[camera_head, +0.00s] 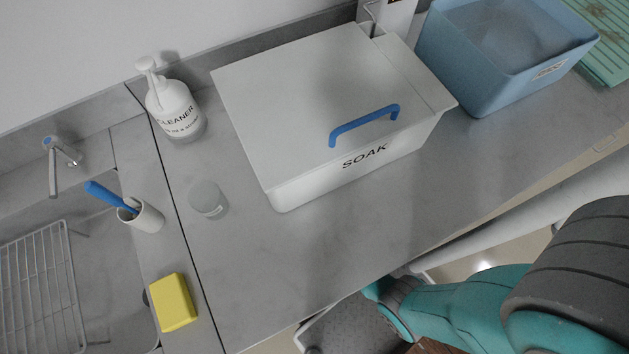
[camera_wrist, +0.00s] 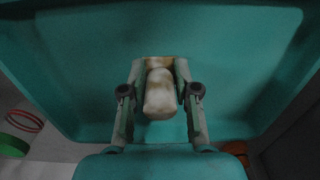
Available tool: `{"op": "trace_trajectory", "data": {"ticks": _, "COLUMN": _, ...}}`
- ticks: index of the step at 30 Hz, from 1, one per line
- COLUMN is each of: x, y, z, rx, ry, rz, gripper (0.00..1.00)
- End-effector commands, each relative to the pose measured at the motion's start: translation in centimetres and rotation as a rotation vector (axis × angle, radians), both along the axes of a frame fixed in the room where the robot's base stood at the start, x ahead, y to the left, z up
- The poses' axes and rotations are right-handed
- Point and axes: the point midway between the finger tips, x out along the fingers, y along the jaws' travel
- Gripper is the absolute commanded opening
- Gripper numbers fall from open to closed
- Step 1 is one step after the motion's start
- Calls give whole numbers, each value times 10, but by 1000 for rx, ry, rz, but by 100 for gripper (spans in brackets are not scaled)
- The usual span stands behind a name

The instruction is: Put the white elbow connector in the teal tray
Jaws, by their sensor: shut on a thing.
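In the wrist view, a whitish, brown-stained piece, which looks like the white elbow connector (camera_wrist: 159,98), is held between the fingers of my gripper (camera_wrist: 160,72). My gripper is shut on it. The teal tray (camera_wrist: 75,75) fills most of the wrist view behind the fingers, with its walls to both sides. The connector is over or within the tray; I cannot tell if it touches the bottom. In the head view my gripper, the connector and the teal tray do not show.
In the wrist view, red rings (camera_wrist: 25,119) and a green item (camera_wrist: 14,146) lie outside the tray. In the head view, the counter holds a white SOAK box (camera_head: 320,110), a blue bin (camera_head: 490,75), a cleaner bottle (camera_head: 175,108) and a yellow sponge (camera_head: 174,302) near the sink.

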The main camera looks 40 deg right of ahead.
Motion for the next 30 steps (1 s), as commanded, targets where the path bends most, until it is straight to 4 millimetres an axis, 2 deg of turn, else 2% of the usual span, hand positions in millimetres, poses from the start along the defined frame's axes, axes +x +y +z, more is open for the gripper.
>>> {"op": "trace_trajectory", "data": {"ticks": 1, "x": 0, "y": 0, "z": -1, "rx": 0, "ry": 0, "rz": 0, "gripper": 6}}
{"op": "trace_trajectory", "data": {"ticks": 2, "x": 0, "y": 0, "z": -1, "rx": 0, "ry": 0, "rz": 0, "gripper": 38}}
{"op": "trace_trajectory", "data": {"ticks": 4, "x": 0, "y": 0, "z": -1, "rx": 0, "ry": 0, "rz": 0, "gripper": 55}}
{"op": "trace_trajectory", "data": {"ticks": 17, "x": 0, "y": 0, "z": 3, "rx": 0, "ry": -2, "rz": 0, "gripper": 55}}
{"op": "trace_trajectory", "data": {"ticks": 23, "x": 0, "y": 0, "z": 24, "rx": 1, "ry": -2, "rz": 0, "gripper": 55}}
{"op": "trace_trajectory", "data": {"ticks": 30, "x": 1, "y": 0, "z": 63, "rx": 0, "ry": -3, "rz": 0, "gripper": 55}}
